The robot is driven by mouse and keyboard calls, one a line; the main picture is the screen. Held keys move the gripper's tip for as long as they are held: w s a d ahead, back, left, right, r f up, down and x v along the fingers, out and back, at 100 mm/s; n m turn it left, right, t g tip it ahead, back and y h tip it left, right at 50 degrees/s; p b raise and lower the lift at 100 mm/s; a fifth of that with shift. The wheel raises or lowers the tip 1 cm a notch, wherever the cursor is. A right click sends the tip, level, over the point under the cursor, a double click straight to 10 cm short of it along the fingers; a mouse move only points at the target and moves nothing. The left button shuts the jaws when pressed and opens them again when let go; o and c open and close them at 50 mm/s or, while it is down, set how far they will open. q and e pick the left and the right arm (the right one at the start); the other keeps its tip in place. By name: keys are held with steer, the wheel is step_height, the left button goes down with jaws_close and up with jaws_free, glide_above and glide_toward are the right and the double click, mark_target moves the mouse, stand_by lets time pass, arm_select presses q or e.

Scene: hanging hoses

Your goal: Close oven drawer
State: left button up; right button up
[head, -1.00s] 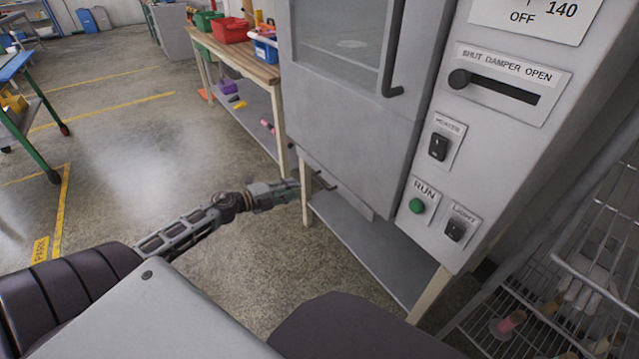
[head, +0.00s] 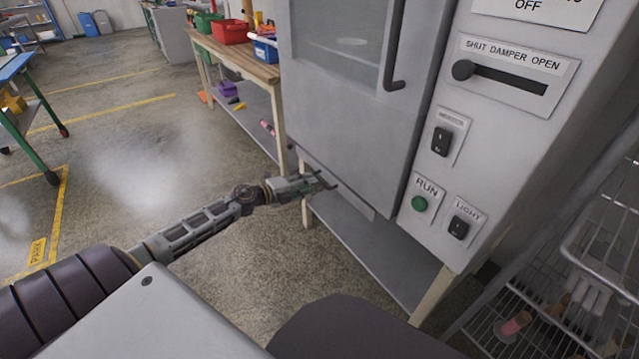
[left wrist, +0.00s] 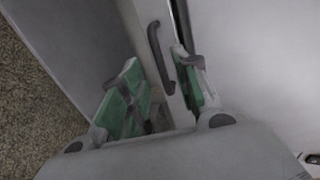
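The grey oven (head: 350,110) stands at centre right with its door shut. The oven drawer (head: 343,190) is the low grey front under the door. Its dark handle is largely hidden by my gripper in the head view. My left gripper (head: 322,184) is at the left end of the drawer front. In the left wrist view its green-padded fingers (left wrist: 163,88) are apart, with the dark curved handle (left wrist: 157,50) showing between and beyond them. I cannot tell whether they touch it. How far the drawer stands out is unclear. My right gripper is not in view.
A control panel with a green RUN button (head: 419,203) is right of the door. A wire rack (head: 560,270) stands at the right. A wooden bench (head: 240,65) with bins is behind the oven.

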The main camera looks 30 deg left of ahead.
mark_target(320, 181)
arm_select(q)
steer(key=shift+b+x, duration=0.75)
steer(key=shift+x, duration=2)
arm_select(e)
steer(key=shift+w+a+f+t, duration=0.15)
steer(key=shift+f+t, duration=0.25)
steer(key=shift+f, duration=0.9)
arm_select(q)
steer(key=shift+d, duration=0.1)
jaws_close()
